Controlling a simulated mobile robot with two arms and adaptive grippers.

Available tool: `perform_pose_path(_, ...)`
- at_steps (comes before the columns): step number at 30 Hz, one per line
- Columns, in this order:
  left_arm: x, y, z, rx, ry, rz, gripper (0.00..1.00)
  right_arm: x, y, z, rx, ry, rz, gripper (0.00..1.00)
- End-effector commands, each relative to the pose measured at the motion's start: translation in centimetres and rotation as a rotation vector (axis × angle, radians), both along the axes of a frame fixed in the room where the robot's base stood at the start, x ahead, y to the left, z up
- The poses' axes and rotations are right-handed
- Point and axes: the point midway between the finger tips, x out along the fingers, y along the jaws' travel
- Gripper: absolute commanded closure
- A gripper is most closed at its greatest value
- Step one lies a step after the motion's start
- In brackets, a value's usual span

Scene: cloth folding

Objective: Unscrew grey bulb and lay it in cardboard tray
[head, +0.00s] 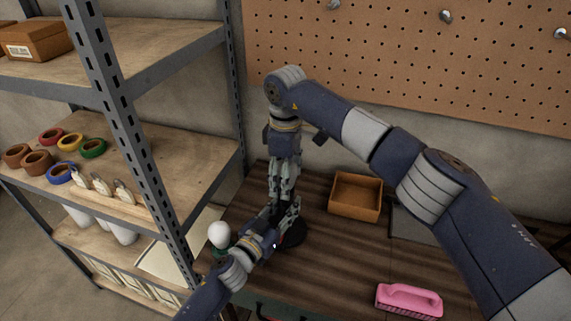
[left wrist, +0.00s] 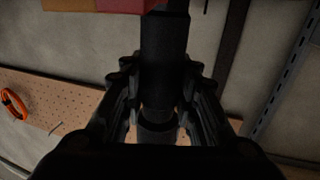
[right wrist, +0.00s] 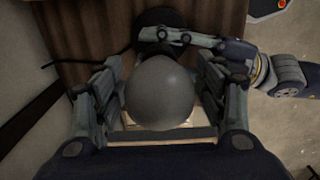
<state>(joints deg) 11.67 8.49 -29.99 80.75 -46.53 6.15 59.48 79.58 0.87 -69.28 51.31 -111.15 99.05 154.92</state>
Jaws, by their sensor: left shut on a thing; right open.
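The grey bulb (right wrist: 160,92) is large and round between the fingers of my right gripper (right wrist: 162,98) in the right wrist view. Those fingers are open, one on each side of it. In the head view my right gripper (head: 284,195) points down and hides the bulb. My left gripper (head: 280,222) is shut on the black lamp stem (left wrist: 163,60), seen between its fingers in the left wrist view. The round dark lamp base (head: 294,234) stands on the table. The cardboard tray (head: 355,209) is brown and looks empty, to the right of the lamp.
A white bulb (head: 219,235) with a green base is near the table's left edge. A pink brush (head: 408,300) lies at the front right of the wooden table (head: 330,270). A dark flat object (head: 415,226) is right of the tray. A metal shelf (head: 150,160) stands at left.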

Motion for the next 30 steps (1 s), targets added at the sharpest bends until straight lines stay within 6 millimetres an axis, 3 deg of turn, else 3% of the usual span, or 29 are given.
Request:
perform_pose_path(6, 0.0, 0.0, -0.1, 0.001, 0.002, 0.001, 1.00, 0.0, 0.0, -2.3, 0.000, 0.000, 0.001, 0.35)
perform_pose_path(16, 0.0, 0.0, -0.1, 0.001, 0.002, 0.001, 1.00, 0.0, 0.0, -2.7, 0.000, -0.001, 0.001, 0.35)
perform_pose_path(23, 0.0, 0.0, -0.1, 0.001, 0.002, 0.001, 1.00, 0.0, 0.0, -2.6, 0.000, -0.001, 0.001, 0.85)
perform_pose_path(30, 0.0, 0.0, -0.1, 0.001, 0.002, 0.001, 1.00, 0.0, 0.0, -2.6, 0.000, -0.001, 0.004, 0.89)
